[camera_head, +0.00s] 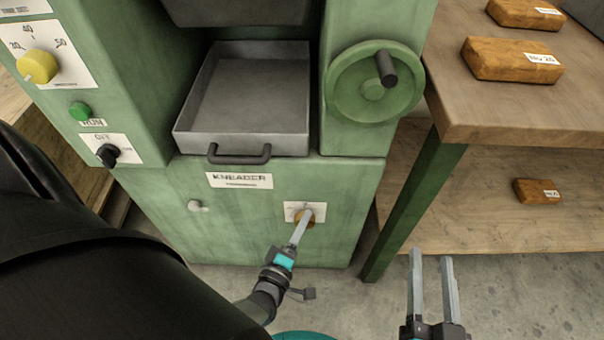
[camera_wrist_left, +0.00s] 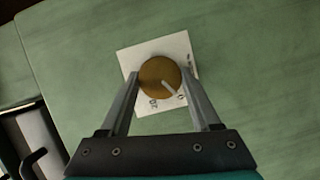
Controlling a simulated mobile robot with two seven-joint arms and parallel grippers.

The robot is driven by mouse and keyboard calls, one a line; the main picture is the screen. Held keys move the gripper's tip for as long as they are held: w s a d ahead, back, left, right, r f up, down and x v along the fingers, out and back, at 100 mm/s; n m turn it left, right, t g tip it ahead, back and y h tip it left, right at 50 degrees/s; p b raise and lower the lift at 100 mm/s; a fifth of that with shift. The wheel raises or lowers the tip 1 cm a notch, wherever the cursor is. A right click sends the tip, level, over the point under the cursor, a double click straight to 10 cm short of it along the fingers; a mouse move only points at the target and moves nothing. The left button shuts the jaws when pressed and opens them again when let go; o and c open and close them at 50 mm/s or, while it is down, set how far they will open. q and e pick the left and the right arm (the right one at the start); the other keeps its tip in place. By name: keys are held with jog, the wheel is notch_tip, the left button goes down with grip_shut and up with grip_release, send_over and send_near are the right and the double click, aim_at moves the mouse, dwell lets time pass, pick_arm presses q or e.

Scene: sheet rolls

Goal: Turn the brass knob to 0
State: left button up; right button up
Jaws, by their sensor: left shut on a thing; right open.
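The brass knob (camera_wrist_left: 160,78) is a round brown-gold dial on a white scale plate (camera_wrist_left: 141,55) on the green machine front. A pale pointer mark on it points to the lower right in the left wrist view, near a printed mark. Part of the scale is hidden by the knob and fingers. My left gripper (camera_head: 302,219) is shut on the knob, one finger on each side. In the head view the knob (camera_head: 310,217) is partly covered by the fingers. My right gripper (camera_head: 431,254) is open and empty, at the lower right, apart from the machine.
Above the knob are the KNEADER label (camera_head: 239,180) and a grey tray (camera_head: 245,95) with a dark handle. A green handwheel (camera_head: 374,88) is at the upper right. A yellow dial (camera_head: 37,67) is at the left. A wooden table (camera_head: 510,100) with brown blocks stands right.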

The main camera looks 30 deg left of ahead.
dwell(0.4)
pick_arm(q)
jog(key=o, duration=1.4)
